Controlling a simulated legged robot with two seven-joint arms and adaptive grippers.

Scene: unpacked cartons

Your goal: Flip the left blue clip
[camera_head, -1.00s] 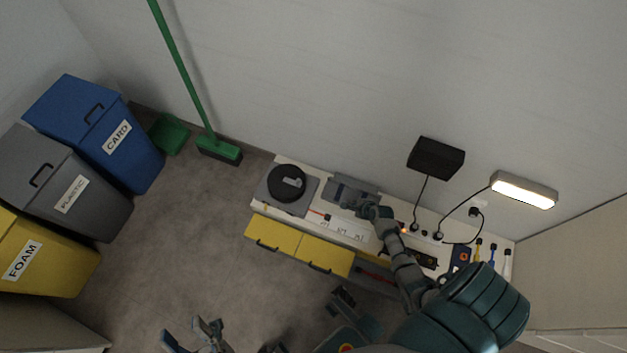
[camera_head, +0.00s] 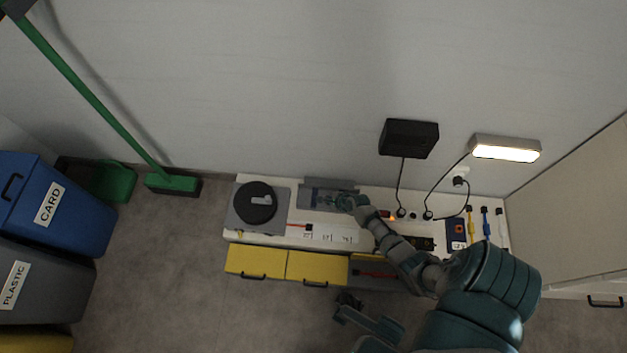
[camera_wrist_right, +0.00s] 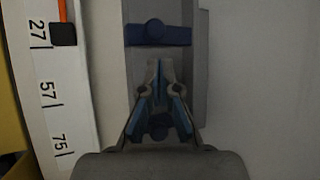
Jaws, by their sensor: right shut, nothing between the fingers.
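A grey case (camera_head: 327,197) lies on the bench against the wall. Its left blue clip (camera_head: 315,196) shows as a small dark blue strip. In the right wrist view this blue clip (camera_wrist_right: 158,34) lies crosswise on the grey surface (camera_wrist_right: 135,60), just beyond my fingertips. A second dark blue part (camera_wrist_right: 158,126) shows below, between and partly hidden by my fingers. My right gripper (camera_wrist_right: 158,68) is shut and empty over the case, apart from the left clip in the picture; it also shows in the head view (camera_head: 343,202).
A grey plate with a black disc (camera_head: 256,202) is left of the case. A white numbered strip (camera_wrist_right: 52,110) with a black slider (camera_wrist_right: 62,34) runs alongside. A black box (camera_head: 408,138) and a lit lamp (camera_head: 505,149) hang above. Yellow drawers (camera_head: 257,262) are below.

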